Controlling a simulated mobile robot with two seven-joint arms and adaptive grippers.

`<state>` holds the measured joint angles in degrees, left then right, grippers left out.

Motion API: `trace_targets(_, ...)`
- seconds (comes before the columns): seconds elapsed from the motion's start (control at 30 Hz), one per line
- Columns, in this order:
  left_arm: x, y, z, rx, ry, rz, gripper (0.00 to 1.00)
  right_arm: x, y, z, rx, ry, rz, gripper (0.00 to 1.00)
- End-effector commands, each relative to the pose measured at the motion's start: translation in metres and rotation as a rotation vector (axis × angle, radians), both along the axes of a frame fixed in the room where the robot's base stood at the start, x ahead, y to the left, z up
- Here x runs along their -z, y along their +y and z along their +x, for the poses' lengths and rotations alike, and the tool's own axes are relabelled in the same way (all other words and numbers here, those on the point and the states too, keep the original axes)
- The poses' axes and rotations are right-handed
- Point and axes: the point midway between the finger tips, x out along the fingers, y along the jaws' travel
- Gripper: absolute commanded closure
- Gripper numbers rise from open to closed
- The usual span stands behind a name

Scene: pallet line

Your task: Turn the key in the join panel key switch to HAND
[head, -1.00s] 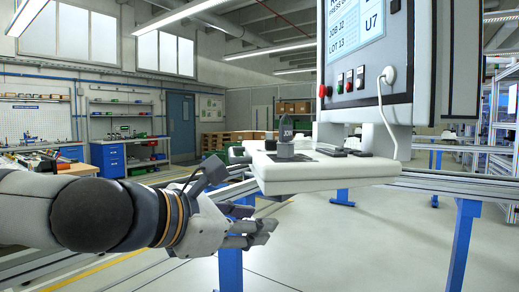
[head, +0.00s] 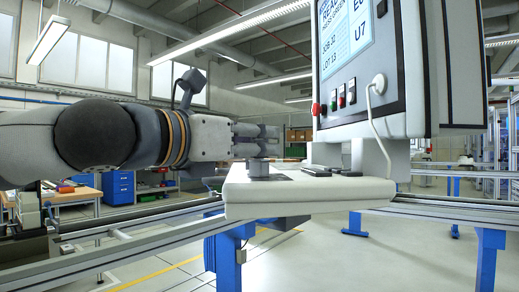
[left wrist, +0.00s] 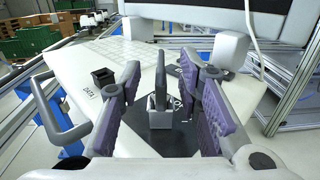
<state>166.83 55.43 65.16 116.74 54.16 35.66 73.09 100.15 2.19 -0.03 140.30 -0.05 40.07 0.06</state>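The join panel key switch is a dark base plate (left wrist: 178,144) on the pale console shelf (head: 310,195). A grey key (left wrist: 160,100) stands upright in it in the left wrist view. My left gripper (head: 268,142) is at the switch, level with the key, its fingers pointing right in the head view. In the left wrist view its purple-padded fingers (left wrist: 160,105) are open on both sides of the key, with gaps visible. In the head view the fingers hide the key. The position markings are partly covered and too small to read. My right gripper is not in view.
A screen cabinet (head: 408,70) with buttons and a white cable (head: 372,115) stands behind the shelf. A black socket marked DATA (left wrist: 104,77) is left of the key in the left wrist view, near a grey handle (left wrist: 62,125). Metal rails (head: 130,232) run beside the shelf.

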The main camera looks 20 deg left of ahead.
Motion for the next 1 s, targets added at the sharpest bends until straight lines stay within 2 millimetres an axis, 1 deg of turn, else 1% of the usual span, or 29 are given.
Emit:
trace_targets(0.1,-0.0012,-0.0036,0.0076,0.0,-0.001,0.001,0.68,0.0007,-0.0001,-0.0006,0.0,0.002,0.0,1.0)
trace_targets(0.37,-0.0025,-0.0046,0.0085,0.0,-0.004,0.001,0.68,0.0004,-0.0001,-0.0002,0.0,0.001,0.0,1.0)
trace_targets(0.47,-0.0024,-0.0044,0.0084,0.0,-0.004,0.001,0.89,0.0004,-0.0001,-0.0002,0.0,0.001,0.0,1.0)
trace_targets(0.5,-0.0024,-0.0044,0.0084,0.0,-0.004,0.001,0.98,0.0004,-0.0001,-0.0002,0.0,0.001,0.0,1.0)
trace_targets(0.53,-0.0024,-0.0044,0.0084,0.0,-0.004,0.001,1.0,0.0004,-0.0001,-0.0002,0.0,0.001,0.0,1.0)
trace_targets(0.8,-0.0009,-0.0054,0.0088,-0.012,-0.001,0.003,1.0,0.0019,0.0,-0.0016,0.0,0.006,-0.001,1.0)
trace_targets(0.97,0.0013,-0.006,0.0096,-0.104,-0.001,0.004,1.0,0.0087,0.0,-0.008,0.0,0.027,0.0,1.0)
trace_targets(1.0,0.0015,-0.0084,0.0094,-0.156,0.0,0.01,1.0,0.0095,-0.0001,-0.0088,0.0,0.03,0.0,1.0)
